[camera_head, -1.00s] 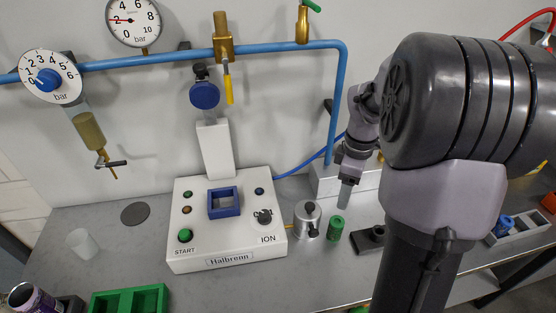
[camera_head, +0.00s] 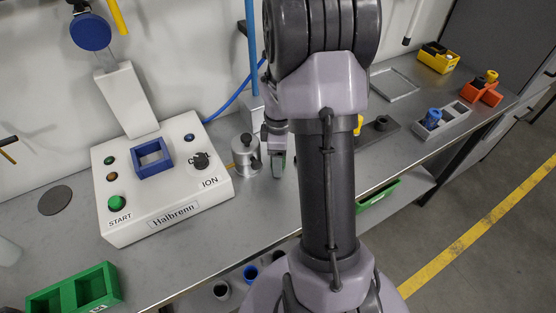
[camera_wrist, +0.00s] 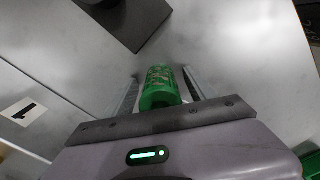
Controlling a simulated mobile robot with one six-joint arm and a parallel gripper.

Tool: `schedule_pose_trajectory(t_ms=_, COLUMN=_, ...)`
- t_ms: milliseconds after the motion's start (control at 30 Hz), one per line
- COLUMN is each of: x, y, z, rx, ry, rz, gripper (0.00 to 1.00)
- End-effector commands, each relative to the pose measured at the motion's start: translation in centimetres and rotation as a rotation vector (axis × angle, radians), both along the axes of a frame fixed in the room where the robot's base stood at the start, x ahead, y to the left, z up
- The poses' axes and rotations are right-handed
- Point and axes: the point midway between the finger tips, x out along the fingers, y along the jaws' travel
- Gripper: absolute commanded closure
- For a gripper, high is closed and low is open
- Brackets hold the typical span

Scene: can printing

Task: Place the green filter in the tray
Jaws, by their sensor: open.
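The green filter (camera_wrist: 160,88) is a small green cylinder. In the wrist view it lies between the two fingers of my gripper (camera_wrist: 161,82), with a gap visible on each side, so the gripper is open around it. In the head view my gripper (camera_head: 277,165) points down at the bench beside the silver canister, and my arm hides most of the filter. A grey tray (camera_head: 458,109) with compartments stands at the right of the bench and holds a blue piece (camera_head: 433,118). Which tray the task means is not marked.
The white Halbrenn box (camera_head: 165,190) and silver canister (camera_head: 245,158) stand left of my gripper. A dark plate with a knob (camera_head: 382,123) lies to its right. A green bin (camera_head: 95,287) is front left; yellow (camera_head: 438,60) and orange (camera_head: 480,94) holders stand far right.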

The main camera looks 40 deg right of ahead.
Motion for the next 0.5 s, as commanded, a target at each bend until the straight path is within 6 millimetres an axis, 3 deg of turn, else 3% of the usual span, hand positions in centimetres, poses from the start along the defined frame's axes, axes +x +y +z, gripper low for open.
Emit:
schedule_pose_trajectory(t_ms=100, x=0.02, y=-0.01, z=0.25, rx=-0.001, ry=-0.001, rz=0.000, gripper=0.35)
schedule_pose_trajectory(t_ms=433, x=0.01, y=-0.01, z=0.27, rx=-0.001, ry=-0.001, rz=0.000, gripper=1.00)
schedule_pose_trajectory(t_ms=500, x=0.02, y=-0.01, z=0.28, rx=-0.001, ry=-0.001, rz=0.000, gripper=1.00)
